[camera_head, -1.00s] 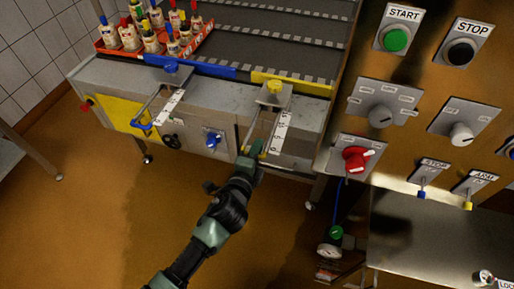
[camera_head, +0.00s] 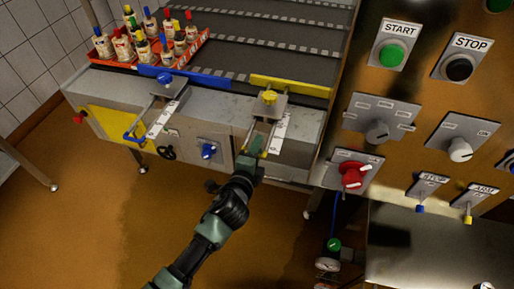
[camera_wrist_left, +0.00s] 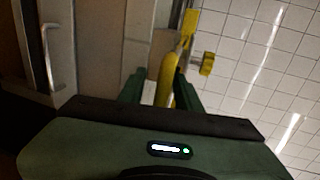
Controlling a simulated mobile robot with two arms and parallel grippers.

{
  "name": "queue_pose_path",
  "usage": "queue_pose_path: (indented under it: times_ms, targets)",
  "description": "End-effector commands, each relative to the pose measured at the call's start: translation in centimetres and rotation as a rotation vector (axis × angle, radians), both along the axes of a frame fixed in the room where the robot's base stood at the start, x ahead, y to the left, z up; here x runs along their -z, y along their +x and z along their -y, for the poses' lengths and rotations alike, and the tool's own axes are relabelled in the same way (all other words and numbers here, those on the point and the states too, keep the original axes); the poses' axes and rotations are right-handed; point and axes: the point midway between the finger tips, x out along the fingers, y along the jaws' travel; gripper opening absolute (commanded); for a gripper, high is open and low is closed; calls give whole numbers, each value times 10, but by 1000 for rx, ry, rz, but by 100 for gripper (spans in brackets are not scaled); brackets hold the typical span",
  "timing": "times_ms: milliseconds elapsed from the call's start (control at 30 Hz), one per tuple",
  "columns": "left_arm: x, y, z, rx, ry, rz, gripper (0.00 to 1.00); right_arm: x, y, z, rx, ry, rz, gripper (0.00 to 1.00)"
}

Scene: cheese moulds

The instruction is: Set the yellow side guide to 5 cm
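The yellow side guide (camera_head: 290,85) is a bar along the near edge of the conveyor, with a yellow clamp knob (camera_head: 270,97) in front. Below the knob, a white scale strip (camera_head: 278,137) runs toward me; its marks are too small to read. My left gripper (camera_head: 252,151) is at the near end of the guide's rod, beside the scale. A pale strip shows near the left finger, so a firm grasp is unclear. My right gripper is out of view.
The blue guide (camera_head: 187,77) with its own knob and scale is to the left. Capped bottles stand in a red tray (camera_head: 150,58) at the back left. The control panel with START (camera_head: 391,54) and a red switch (camera_head: 352,174) is to the right. Open floor lies in front.

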Motion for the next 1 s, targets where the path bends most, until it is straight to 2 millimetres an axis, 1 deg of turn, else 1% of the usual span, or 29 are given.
queue_pose_path:
  times_ms: [167, 267, 367, 600, 700, 800, 1000]
  targets:
    - [-1, 0, 0, 0, -1, 2, 34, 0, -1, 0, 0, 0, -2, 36]
    - [-2, -4, -1, 1, -1, 1, 34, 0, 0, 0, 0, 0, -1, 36]
    - [-4, -16, -5, 1, -1, 1, 34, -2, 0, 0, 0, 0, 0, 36]
    - [-12, -54, -17, 1, 0, -1, 34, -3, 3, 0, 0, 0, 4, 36]
    - [-15, -65, -21, 1, 0, 0, 34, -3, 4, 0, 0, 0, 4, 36]
    - [-16, -71, -23, 0, 0, -1, 34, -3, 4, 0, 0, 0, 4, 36]
    - [-17, -72, -23, 0, 1, 0, 34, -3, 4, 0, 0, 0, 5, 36]
